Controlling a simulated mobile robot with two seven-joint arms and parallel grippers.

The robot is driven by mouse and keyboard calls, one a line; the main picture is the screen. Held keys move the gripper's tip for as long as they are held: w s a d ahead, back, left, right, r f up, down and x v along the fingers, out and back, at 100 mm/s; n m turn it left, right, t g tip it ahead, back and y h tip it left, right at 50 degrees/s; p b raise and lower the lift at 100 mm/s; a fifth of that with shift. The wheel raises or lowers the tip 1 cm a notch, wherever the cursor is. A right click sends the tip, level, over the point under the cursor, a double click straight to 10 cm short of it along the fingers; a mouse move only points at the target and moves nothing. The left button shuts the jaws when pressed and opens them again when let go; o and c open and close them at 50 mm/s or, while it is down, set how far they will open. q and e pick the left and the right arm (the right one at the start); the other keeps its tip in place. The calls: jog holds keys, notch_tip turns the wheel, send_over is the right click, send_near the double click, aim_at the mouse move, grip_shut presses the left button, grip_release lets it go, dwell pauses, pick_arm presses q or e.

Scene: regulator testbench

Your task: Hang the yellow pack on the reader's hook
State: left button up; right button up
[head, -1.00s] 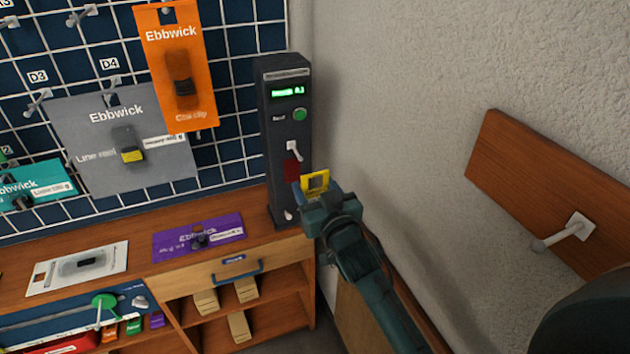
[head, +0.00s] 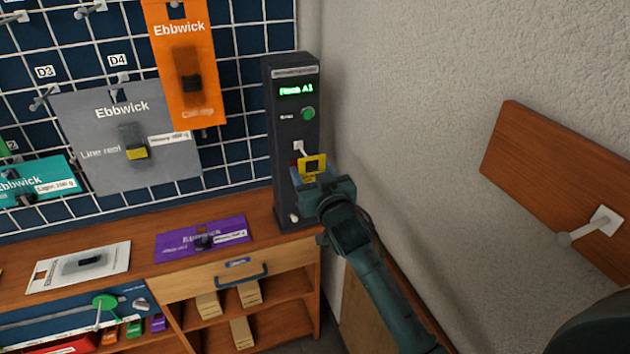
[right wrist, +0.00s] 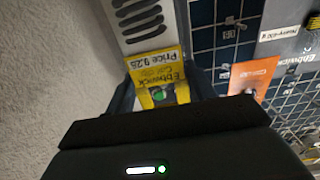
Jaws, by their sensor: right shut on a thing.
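The yellow pack (head: 313,165) is held in my right gripper (head: 318,180), which is shut on it. In the right wrist view the yellow pack (right wrist: 155,72) shows its printed side, with "Price 9.25" on it, between the fingers. The dark upright reader (head: 291,135) stands at the right end of the bench, with a lit green display and a green button. Its pale hook (head: 299,147) sticks out just above and left of the pack. Whether the pack touches the hook I cannot tell. My left gripper is not in view.
An orange pack (head: 188,75) and a grey pack (head: 120,165) hang on the grid wall at left. A purple pack (head: 200,237) and a white pack (head: 50,272) lie on the wooden bench. A wooden board with a peg (head: 575,232) is on the right wall.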

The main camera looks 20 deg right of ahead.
jog(key=shift+w+f+b, duration=0.15)
jog(key=shift+w+b, duration=0.15)
jog(key=shift+w, duration=0.25)
jog(key=shift+w+b, duration=0.35)
jog(key=shift+w, duration=0.15)
jog(key=shift+w+a+b, duration=0.1)
jog(key=shift+w+b, duration=0.35)
jog(key=shift+w, duration=0.3)
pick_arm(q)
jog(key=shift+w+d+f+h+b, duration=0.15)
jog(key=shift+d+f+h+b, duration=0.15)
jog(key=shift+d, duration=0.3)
pick_arm(e)
jog(key=shift+w+f, duration=0.3)
jog(key=shift+w, duration=0.4)
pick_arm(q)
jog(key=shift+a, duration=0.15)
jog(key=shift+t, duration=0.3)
pick_arm(e)
jog(key=o, duration=1.1)
jog(key=shift+c, duration=0.2)
